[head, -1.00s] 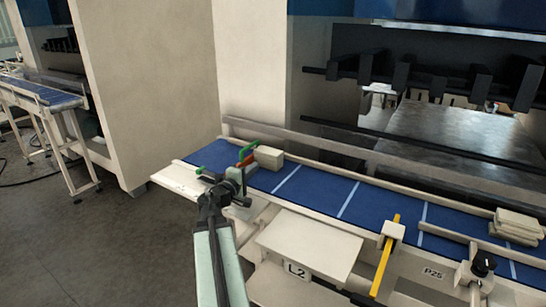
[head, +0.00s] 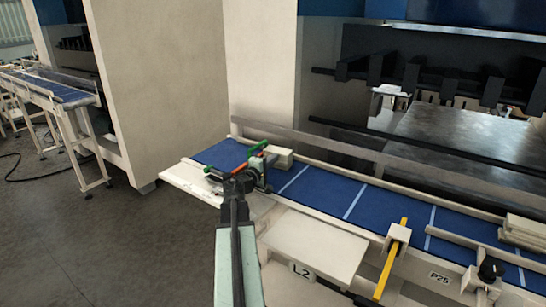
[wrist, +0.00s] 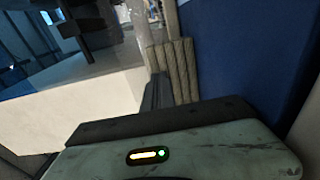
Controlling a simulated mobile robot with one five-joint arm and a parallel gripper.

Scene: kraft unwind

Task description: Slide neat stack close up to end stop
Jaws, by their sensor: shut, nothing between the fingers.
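A small cream stack (head: 281,155) of flat pieces lies on the blue belt near its left end. In the wrist view the layered stack (wrist: 176,68) shows upright in the picture, close beside my dark fingers. My gripper (head: 262,178) is shut and empty, at the near side of the stack; whether it touches is unclear. A green and orange fitting (head: 258,147) stands at the left of the stack and looks like the end stop. Another green piece (head: 209,169) is at the near belt edge. My gripper and arm partly hide the fitting.
The blue belt (head: 330,192) is clear to the right of the stack. A cream rail (head: 330,150) runs along its far side. A yellow bar (head: 391,262) stands at the near edge.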

